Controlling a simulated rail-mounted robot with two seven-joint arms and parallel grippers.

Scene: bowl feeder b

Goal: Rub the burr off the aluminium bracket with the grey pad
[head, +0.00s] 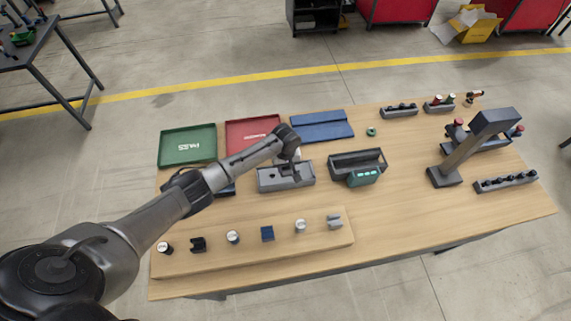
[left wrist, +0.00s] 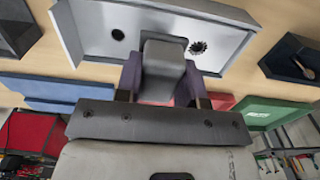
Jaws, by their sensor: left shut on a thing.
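The aluminium bracket (head: 305,181) is a pale grey, box-like piece near the middle of the table. In the left wrist view the bracket (left wrist: 90,38) shows two dark holes; a plain one is at left, and a spiky dark ring, the burr (left wrist: 198,47), rims the right one. My left gripper (head: 291,168) is over the bracket, reaching in from the left. In the left wrist view its purple-grey fingers are shut on a grey block, the grey pad (left wrist: 163,65). The pad is between the two holes in that view; whether it touches the bracket is hidden. My right gripper is not in view.
Behind stand a green tray (head: 187,133), a red tray (head: 238,125) and a blue mat (head: 322,126). A dark bin (head: 357,160) with a teal display box is right of the bracket. Several small parts line the front board (head: 200,262). A grey angled stand (head: 473,145) is at right.

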